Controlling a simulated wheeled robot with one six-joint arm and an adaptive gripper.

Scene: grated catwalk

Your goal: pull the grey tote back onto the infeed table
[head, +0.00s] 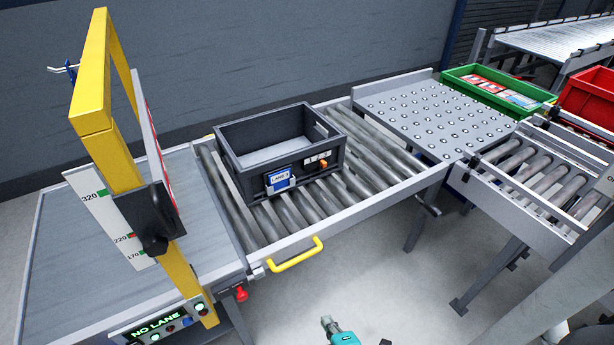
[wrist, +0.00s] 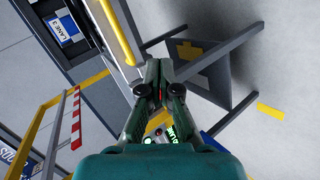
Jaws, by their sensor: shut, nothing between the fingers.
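The dark grey tote (head: 245,128) sits upright and looks empty on the roller section (head: 255,225) in the head view. Its near side carries a blue-and-white label (head: 279,180) and small orange and white tags. In the wrist view the label (wrist: 65,28) shows at the upper left and seems to read LANE 2. A flat grey table (head: 75,265), perhaps the infeed table, adjoins the rollers on the left. My gripper (wrist: 160,92) is shut and empty. It also shows at the bottom edge of the head view (head: 329,324), in front of the rollers and apart from the tote.
A yellow gate (head: 125,165) with a height scale stands over the left table, beside a NO LANE display (head: 157,329). A yellow handle (head: 295,257) juts from the rollers' near rail. A ball table (head: 425,118) and green bin (head: 500,88) lie right. Floor in front is open.

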